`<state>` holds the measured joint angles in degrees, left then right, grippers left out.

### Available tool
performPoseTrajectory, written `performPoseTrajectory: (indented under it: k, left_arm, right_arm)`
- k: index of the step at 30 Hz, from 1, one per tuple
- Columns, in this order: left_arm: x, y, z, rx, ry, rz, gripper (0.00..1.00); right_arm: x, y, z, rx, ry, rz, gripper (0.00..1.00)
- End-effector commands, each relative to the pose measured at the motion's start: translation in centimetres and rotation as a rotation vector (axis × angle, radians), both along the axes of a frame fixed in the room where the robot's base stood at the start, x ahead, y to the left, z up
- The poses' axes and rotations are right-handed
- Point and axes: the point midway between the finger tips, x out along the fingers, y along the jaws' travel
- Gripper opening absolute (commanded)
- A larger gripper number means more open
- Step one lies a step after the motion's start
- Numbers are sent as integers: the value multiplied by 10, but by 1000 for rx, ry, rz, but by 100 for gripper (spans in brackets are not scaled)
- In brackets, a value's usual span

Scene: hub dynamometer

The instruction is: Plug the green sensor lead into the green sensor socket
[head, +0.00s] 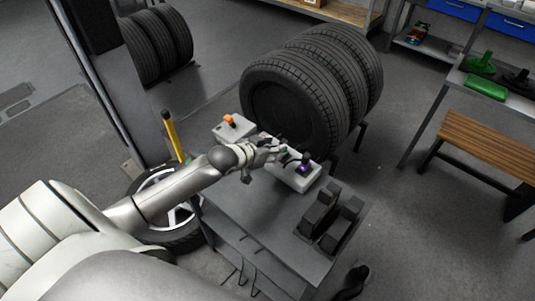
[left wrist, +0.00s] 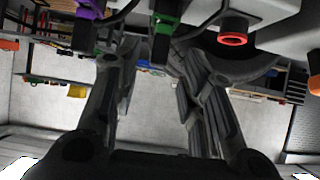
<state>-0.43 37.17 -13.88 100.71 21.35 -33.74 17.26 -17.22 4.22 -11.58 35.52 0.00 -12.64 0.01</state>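The green sensor lead's plug (left wrist: 163,38), a dark body with a green band, shows at the top of the left wrist view. My left gripper (head: 279,150) reaches over the bench at the white sensor box (head: 293,179). In the left wrist view its two fingers (left wrist: 152,52) are apart on either side of the green plug, with a gap visible at least on the left. A red-ringed round part (left wrist: 233,38) is right of them. I cannot make out the green socket; my gripper covers that area in the head view. My right gripper is not identifiable.
An orange plug (head: 230,121) stands left of my gripper and a purple plug (head: 304,162) right of it. Large tyres (head: 296,100) stand close behind. Black blocks (head: 343,222) sit on the grey bench (head: 263,226) at right. A wooden bench (head: 488,146) is farther right.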

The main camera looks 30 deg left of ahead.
Motion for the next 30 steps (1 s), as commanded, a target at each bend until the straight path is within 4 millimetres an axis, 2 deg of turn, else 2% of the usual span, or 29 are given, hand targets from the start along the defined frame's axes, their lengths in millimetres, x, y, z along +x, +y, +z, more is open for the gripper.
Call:
performPoseTrajectory:
  k: [1, 5, 15, 29, 30]
  left_arm:
    - [6, -1, -9, 0, -2, 1, 38]
    - [18, -2, -17, 0, -2, 0, 38]
    - [44, -6, -31, 0, 1, 0, 38]
    - [50, -7, -32, 1, 1, 1, 38]
    - [50, -7, -32, 0, 1, 0, 32]
  right_arm:
    - [0, 0, -13, 0, 0, 0, 42]
    - [0, -1, -29, -1, 0, 0, 42]
    - [0, -6, -40, -7, -1, 0, 42]
    - [0, -8, -41, -9, -1, -1, 42]
    - [0, -8, -41, -9, -1, -1, 42]
